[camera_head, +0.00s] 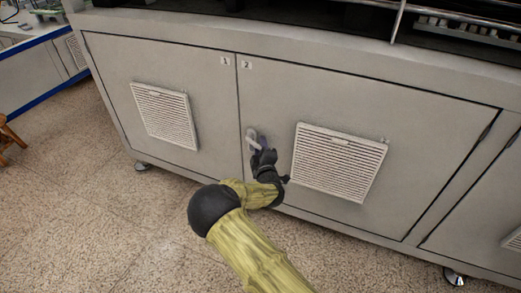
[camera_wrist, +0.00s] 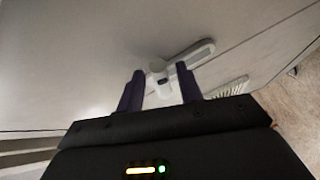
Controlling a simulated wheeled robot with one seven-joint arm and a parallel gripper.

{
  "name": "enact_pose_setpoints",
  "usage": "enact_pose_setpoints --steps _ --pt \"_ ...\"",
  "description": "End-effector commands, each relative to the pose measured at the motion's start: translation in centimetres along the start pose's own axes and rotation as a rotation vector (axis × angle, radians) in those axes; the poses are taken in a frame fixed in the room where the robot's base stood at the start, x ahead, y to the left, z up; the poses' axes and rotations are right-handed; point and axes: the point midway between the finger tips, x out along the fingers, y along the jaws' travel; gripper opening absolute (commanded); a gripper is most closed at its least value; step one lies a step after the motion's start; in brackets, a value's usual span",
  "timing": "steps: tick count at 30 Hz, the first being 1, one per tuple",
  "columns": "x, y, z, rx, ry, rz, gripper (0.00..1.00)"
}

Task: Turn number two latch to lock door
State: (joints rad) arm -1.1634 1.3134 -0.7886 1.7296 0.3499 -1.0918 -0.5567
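The number two door (camera_head: 350,100) is flush with the cabinet front and carries a small "2" label (camera_head: 247,65) at its upper left corner. Its pale latch (camera_head: 252,137) sits near the door's left edge, beside the seam with door one. My gripper (camera_head: 261,152) is at the latch and partly covers it. In the wrist view, the two dark purple fingers (camera_wrist: 160,88) are apart, one on each side of the latch's middle part (camera_wrist: 158,72). A pale bar (camera_wrist: 195,52) runs from it toward the upper right. Whether the fingers touch the latch cannot be told.
The number one door (camera_head: 115,70) with its vent (camera_head: 165,115) is on the left, also flush. A vent (camera_head: 338,160) is right of the latch. The speckled floor (camera_head: 100,220) is clear in front. A wooden stool (camera_head: 10,140) stands at far left.

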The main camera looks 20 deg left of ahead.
Motion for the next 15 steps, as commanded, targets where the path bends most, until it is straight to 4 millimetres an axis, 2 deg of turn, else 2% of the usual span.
enact_pose_setpoints --steps 9,14,15 --pt "0.25 0.04 0.01 -0.001 0.0 0.0 0.34" --pt "0.24 0.05 0.0 -0.001 0.0 0.0 0.03" --pt "0.24 0.06 -0.01 -0.001 0.0 0.0 0.0"
